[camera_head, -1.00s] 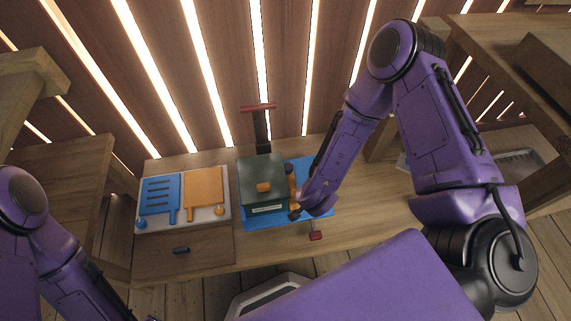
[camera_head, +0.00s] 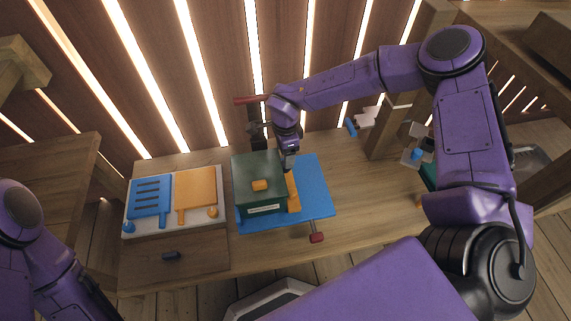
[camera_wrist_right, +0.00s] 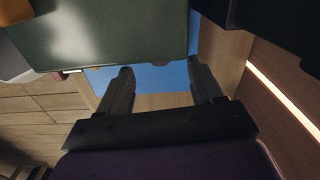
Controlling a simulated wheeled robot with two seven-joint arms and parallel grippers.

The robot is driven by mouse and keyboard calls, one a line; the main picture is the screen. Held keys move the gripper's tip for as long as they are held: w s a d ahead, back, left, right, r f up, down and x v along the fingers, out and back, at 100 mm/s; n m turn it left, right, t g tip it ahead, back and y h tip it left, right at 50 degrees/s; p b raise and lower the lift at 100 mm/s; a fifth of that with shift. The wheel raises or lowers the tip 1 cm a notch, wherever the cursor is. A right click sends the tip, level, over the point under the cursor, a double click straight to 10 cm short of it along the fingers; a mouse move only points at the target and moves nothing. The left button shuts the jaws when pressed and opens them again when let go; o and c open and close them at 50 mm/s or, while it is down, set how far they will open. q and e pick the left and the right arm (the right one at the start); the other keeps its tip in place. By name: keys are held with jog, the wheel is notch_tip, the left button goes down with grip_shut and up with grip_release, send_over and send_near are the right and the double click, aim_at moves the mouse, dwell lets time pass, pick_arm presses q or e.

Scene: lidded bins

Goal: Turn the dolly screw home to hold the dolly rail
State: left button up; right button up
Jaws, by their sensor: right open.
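A green lidded bin (camera_head: 258,183) with an orange knob (camera_head: 260,185) stands on a blue base plate (camera_head: 313,200). An orange bar (camera_head: 292,192) lies along its right side; I cannot tell whether this is the dolly rail. A red-headed rod (camera_head: 316,238), perhaps the dolly screw, sticks out at the plate's front edge. My right gripper (camera_head: 289,160) is above the plate, by the bin's back right corner. The right wrist view shows it open and empty (camera_wrist_right: 163,82), with the green bin (camera_wrist_right: 110,30) close by. My left gripper is out of view.
A white tray (camera_head: 218,222) with a blue slotted panel (camera_head: 150,196) and an orange panel (camera_head: 196,188) is left of the bin. A red bar (camera_head: 249,100) on a dark post stands behind the bin. The bench right of the plate (camera_head: 365,205) is clear.

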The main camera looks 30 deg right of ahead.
notch_tip(320, 180, down, 6)
jog(key=shift+r+b, duration=0.25)
jog(key=shift+b, duration=0.25)
jog(key=c, duration=1.1)
jog(key=shift+o, duration=0.2)
jog(key=shift+r+m+p, duration=0.15)
jog(key=shift+m+p, duration=0.2)
jog(key=shift+m, duration=0.45)
jog(key=o, duration=1.1)
jog(key=shift+c, duration=0.2)
